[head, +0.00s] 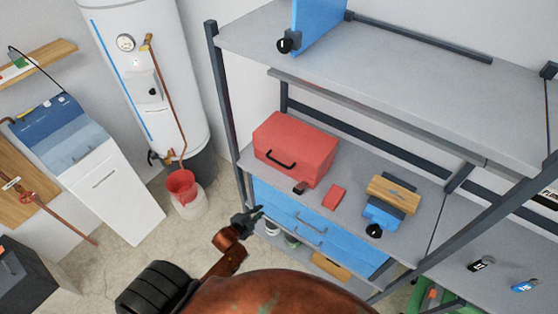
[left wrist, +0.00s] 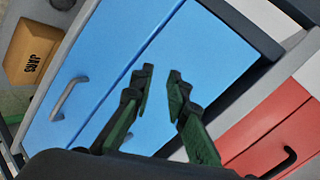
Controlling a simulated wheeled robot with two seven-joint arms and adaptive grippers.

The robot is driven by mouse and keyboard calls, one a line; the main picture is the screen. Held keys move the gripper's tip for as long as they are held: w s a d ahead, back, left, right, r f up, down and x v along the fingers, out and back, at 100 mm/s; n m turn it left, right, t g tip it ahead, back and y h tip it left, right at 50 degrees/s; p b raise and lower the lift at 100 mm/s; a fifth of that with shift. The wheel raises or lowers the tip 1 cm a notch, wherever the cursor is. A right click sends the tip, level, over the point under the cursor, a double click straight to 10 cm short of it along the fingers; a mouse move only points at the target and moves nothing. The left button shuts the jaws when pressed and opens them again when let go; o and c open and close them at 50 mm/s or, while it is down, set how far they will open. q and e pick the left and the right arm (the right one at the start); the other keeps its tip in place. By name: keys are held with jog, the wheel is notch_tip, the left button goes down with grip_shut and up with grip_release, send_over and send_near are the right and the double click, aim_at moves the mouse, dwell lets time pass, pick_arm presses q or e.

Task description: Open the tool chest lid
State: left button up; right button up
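The red tool chest (head: 297,146) stands on the middle shelf with its lid shut. A black handle (head: 281,163) is on its front. The chest also shows in the left wrist view (left wrist: 262,128) at the lower right, with its black handle (left wrist: 282,164). My left gripper (head: 256,217) is in front of the blue drawers, below and left of the chest, apart from it. In the left wrist view its two green-black fingers (left wrist: 160,80) stand apart with nothing between them. My right gripper is not in view.
Blue drawers (head: 311,229) with metal handles are under the shelf (head: 345,223). A small red block (head: 334,197), a dark small item (head: 300,188) and a blue tool with a wooden top (head: 388,200) lie near the chest. An upper shelf (head: 385,75) overhangs behind.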

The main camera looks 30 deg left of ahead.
pick_arm(q)
jog(key=w+d+r+m+t+p, duration=0.1)
jog(key=w+r+m+t, duration=0.3)
jog(key=r, duration=1.2)
jog(key=m+h, duration=0.1)
jog(key=m, duration=0.1)
send_near(281, 164)
jog(key=x, duration=0.5)
jog(key=p+x, duration=0.1)
jog(key=x, duration=0.3)
jog(key=shift+w+a+f, duration=0.2)
jog(key=shift+w+a, duration=0.05)
jog(key=shift+w+f, duration=0.15)
jog(key=shift+w, duration=0.3)
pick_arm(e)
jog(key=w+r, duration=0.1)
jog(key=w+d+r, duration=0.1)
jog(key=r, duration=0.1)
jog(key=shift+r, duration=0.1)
pick_arm(q)
jog(key=shift+c, duration=0.2)
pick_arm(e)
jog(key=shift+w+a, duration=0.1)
pick_arm(q)
grip_shut()
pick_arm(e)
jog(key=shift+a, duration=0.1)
